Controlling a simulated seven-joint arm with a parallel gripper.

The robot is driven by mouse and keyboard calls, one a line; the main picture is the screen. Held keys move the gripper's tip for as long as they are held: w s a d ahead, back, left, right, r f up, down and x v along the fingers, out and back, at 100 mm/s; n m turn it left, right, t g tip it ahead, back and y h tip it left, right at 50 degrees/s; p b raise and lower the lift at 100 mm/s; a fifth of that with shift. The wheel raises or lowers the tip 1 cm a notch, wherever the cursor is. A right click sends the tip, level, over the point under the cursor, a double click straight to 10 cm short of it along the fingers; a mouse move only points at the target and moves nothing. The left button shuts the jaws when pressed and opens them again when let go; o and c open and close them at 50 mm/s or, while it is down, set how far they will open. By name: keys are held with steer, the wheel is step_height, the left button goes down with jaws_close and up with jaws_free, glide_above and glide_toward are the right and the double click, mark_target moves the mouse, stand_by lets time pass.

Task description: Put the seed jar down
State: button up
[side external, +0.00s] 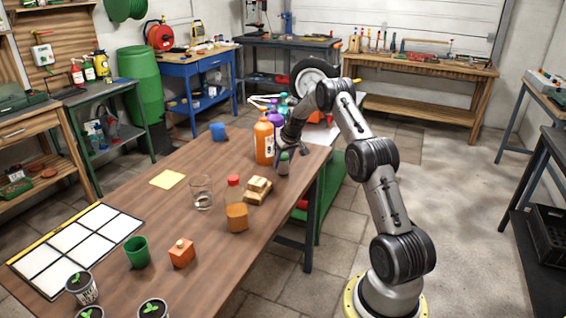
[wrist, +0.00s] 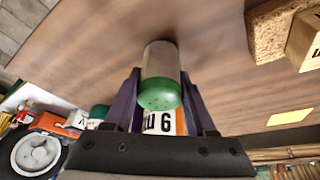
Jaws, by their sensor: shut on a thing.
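The seed jar (wrist: 160,78) is a small clear or greyish cylinder with a green lid. In the wrist view it sits between the two fingers of my gripper (wrist: 163,100), which is shut on it near the lid. In the side view the jar (side external: 283,166) hangs below my gripper (side external: 287,150) near the table's right edge, roughly upright. Its base is at or just above the wooden table top (side external: 215,160); I cannot tell whether it touches.
An orange bottle (side external: 264,141) and purple bottle (side external: 276,122) stand close behind the jar. Wooden blocks (side external: 258,190), an amber red-capped bottle (side external: 236,212) and a glass (side external: 202,192) stand nearer the front. A yellow note (side external: 167,179) and blue cup (side external: 218,131) lie farther left, with bare table between.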

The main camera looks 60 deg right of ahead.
steer(key=shift+f, duration=0.2)
steer(key=shift+f, duration=0.15)
steer(key=o, duration=1.4)
steer(key=shift+c, duration=0.2)
